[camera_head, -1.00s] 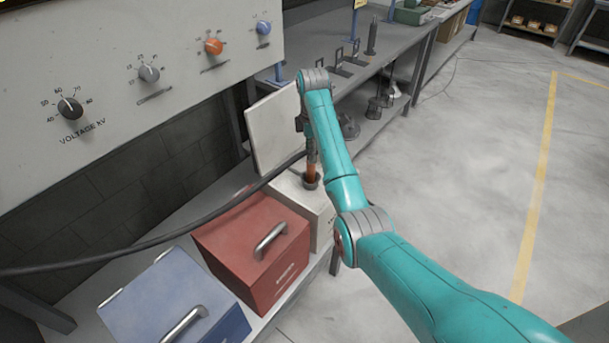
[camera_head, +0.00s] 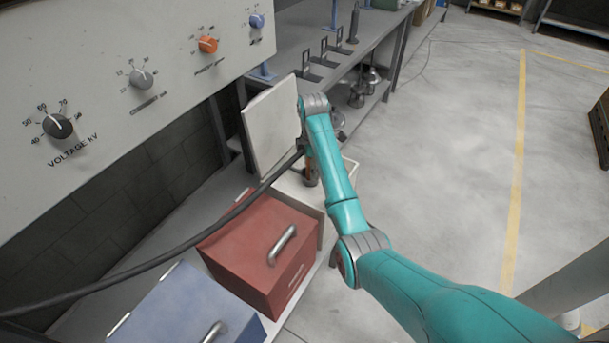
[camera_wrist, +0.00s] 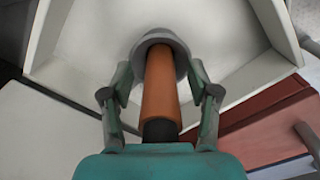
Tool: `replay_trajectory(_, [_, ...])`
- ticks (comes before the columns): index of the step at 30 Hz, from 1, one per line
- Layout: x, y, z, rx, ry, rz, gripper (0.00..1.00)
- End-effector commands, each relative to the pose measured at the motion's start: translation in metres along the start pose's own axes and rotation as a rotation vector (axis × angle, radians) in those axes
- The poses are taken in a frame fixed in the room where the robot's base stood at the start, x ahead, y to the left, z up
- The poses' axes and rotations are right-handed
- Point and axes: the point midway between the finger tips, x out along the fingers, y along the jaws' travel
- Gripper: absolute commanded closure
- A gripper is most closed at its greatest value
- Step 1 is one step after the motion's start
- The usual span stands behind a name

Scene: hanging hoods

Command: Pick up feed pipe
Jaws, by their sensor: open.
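The feed pipe (camera_wrist: 161,82) looks like an orange-brown tube with a dark end nearest my wrist. In the wrist view it lies between the two fingers of my gripper (camera_wrist: 160,88), which are open on either side of it with gaps. Its far end sits in a grey round cup (camera_wrist: 181,56) inside a white open box (camera_wrist: 95,68). In the head view the pipe (camera_head: 311,170) shows only in part under the end of my arm, by the white box with its raised lid (camera_head: 270,128).
A red box (camera_head: 256,250) and a blue box (camera_head: 178,308) with metal handles stand beside the white box on the shelf. A black cable (camera_head: 150,263) runs across to the pipe area. A control panel (camera_head: 110,90) with knobs overhangs at left.

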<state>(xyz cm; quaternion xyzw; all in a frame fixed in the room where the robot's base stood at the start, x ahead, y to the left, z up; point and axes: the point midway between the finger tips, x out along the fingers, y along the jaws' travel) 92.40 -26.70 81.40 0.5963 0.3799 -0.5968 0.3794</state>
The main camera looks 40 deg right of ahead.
Motion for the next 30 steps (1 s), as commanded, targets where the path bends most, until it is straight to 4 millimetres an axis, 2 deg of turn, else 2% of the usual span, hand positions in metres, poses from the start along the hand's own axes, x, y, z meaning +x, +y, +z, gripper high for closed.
replay_trajectory(5, [0.0, 0.0, 0.0, 0.0, 0.0, 0.001, 0.4])
replay_trajectory(8, [0.0, 0.0, 0.0, 0.0, 0.0, 0.001, 0.62])
replay_trajectory(12, [0.0, 0.0, 0.0, 0.0, 0.0, 0.001, 0.97])
replay_trajectory(13, [0.0, 0.0, 0.0, 0.0, 0.0, 0.001, 1.0])
replay_trajectory(23, [-0.002, 0.001, -0.001, 0.0, 0.0, 0.001, 1.0])
replay_trajectory(30, [-0.017, 0.007, -0.011, -0.002, 0.0, 0.004, 1.0])
